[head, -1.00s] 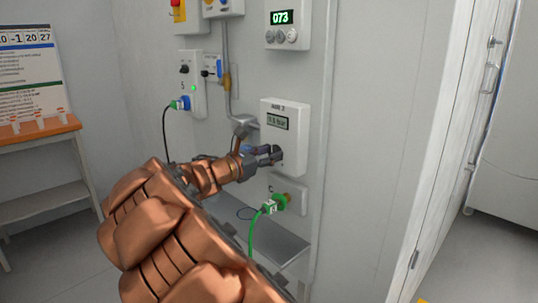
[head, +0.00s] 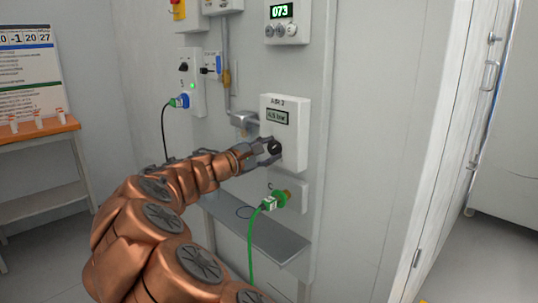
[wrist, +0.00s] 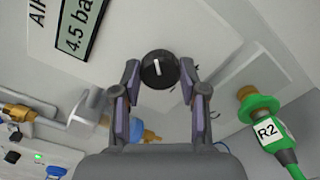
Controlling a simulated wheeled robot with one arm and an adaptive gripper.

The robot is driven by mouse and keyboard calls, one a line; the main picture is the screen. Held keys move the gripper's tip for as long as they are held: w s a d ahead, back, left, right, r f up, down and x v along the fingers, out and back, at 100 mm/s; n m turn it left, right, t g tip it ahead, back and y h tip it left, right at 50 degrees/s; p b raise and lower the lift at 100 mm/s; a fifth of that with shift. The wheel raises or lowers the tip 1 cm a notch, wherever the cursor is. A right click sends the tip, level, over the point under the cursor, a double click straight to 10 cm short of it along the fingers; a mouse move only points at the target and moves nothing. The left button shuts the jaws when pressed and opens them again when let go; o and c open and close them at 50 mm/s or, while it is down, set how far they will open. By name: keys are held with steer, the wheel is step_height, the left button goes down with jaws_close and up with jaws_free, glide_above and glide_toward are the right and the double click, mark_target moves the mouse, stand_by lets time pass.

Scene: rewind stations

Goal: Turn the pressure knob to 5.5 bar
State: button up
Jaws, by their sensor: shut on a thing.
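The black pressure knob (head: 275,147) with a white pointer line is on the front of the white AIR 2 box (head: 295,150). It also shows in the wrist view (wrist: 160,71). The display (head: 277,117) above it reads 4.5 bar; the wrist view shows the same figure on the display (wrist: 80,27), with its end cut off. My gripper (head: 268,154) has its fingers on both sides of the knob and is shut on it. The fingers partly hide the knob in the head view.
A green connector marked R2 (wrist: 262,118) with a green hose (head: 250,235) is just below the box. A grey shelf (head: 262,236) is lower down. A blue plug (head: 180,101) is at the left.

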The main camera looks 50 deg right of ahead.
steer(key=shift+f+m+b, duration=0.1)
steer(key=shift+m+b, duration=0.35)
steer(key=shift+m, duration=0.65)
steer(key=o, duration=1.1)
steer(key=shift+o, duration=0.2)
steer(key=a, duration=1.2)
steer(key=shift+w, duration=0.1)
